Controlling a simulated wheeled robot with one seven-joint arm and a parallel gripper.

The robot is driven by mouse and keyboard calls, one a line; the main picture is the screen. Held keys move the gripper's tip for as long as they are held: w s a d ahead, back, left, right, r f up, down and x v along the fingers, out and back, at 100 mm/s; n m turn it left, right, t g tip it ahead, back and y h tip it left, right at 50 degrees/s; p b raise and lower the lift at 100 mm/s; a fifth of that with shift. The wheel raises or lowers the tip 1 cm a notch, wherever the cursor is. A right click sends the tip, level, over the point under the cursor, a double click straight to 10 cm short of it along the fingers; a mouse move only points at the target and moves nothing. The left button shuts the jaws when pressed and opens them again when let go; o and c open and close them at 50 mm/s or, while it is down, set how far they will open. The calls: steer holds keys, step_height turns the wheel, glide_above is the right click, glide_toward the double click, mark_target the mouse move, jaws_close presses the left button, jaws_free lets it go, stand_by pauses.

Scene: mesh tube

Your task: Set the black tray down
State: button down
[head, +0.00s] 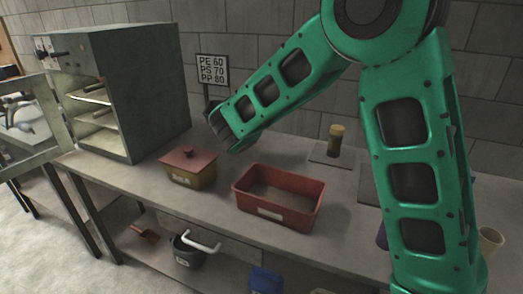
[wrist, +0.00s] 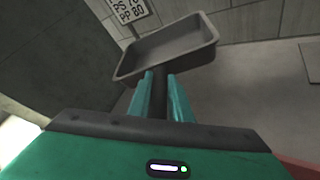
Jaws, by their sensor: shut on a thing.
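The black tray (wrist: 172,45) shows in the wrist view as a shallow dark rectangular pan, tilted in the picture, with its short handle (wrist: 160,101) pointing towards me. My gripper (wrist: 161,84) is shut on this handle, one teal finger on each side. The pan lies beyond the fingertips and its inside looks empty. In the head view my gripper and the tray are mostly hidden behind my own green arm, left of centre above the bench. I cannot tell whether the tray touches anything beneath it.
The oven (head: 128,88) stands at left, its door (head: 31,122) open and racks inside. A lidded yellow-and-red box (head: 190,168) and a red bin (head: 279,199) stand on the bench (head: 222,205). A sign (head: 212,70) and a brown-topped jar (head: 336,141) are behind. Bare bench lies between them.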

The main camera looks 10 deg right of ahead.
steer(key=s+d+f, duration=0.1)
steer(key=d+f, duration=0.8)
steer(key=d, duration=0.1)
steer(key=shift+s+d+f+h, duration=0.2)
steer(key=shift+s+h, duration=0.1)
steer(key=shift+s, duration=0.1)
steer(key=shift+s+f, duration=0.1)
steer(key=shift+f, duration=0.5)
